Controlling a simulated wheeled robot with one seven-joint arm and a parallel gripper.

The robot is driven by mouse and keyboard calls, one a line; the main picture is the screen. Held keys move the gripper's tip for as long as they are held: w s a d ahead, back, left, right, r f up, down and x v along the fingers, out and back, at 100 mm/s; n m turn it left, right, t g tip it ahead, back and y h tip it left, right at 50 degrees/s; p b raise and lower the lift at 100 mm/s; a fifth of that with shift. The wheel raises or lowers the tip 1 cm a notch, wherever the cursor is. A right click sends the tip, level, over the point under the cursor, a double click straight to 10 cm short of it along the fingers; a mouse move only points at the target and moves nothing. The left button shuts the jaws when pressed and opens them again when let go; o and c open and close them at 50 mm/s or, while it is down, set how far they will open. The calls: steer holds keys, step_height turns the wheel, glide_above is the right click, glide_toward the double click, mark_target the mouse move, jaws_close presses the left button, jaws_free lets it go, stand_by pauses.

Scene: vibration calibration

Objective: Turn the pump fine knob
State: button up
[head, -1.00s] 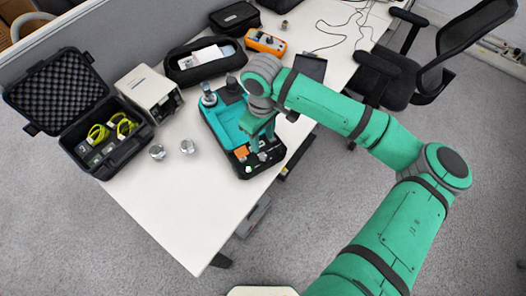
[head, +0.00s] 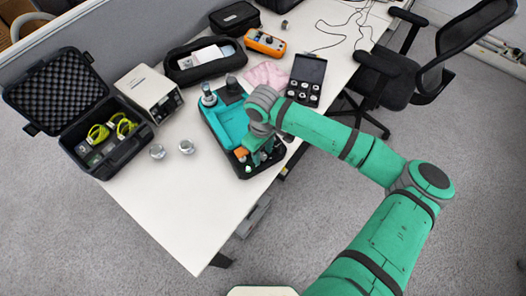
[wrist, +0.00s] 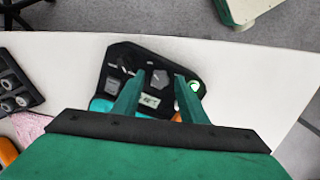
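The pump (head: 228,122) is a teal case with a black control panel (head: 247,170) at its front end, on the white table. In the wrist view the panel (wrist: 116,58) carries a grey knob (wrist: 160,78), a small pale display (wrist: 149,100), a white round part (wrist: 196,87) and dark fittings. I cannot tell for sure which part is the fine knob. My gripper (wrist: 157,88) is open above the panel, its two green fingers apart, with the grey knob showing between them. It also shows over the panel in the head view (head: 257,152), partly hiding it. I see no clear contact.
Two metal weights (head: 172,149) stand left of the pump. A grey-white box (head: 149,92) and an open black case (head: 113,150) stand farther left. Behind are a black pouch (head: 204,65), an orange meter (head: 265,42), a pink cloth (head: 264,73) and a box of weights (head: 303,92).

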mark_target(262, 156)
steer(key=c, duration=0.8)
steer(key=shift+n, duration=1.3)
steer(key=o, duration=1.1)
steer(key=shift+c, duration=0.2)
step_height(262, 156, up, 11)
steer(key=shift+f, duration=0.1)
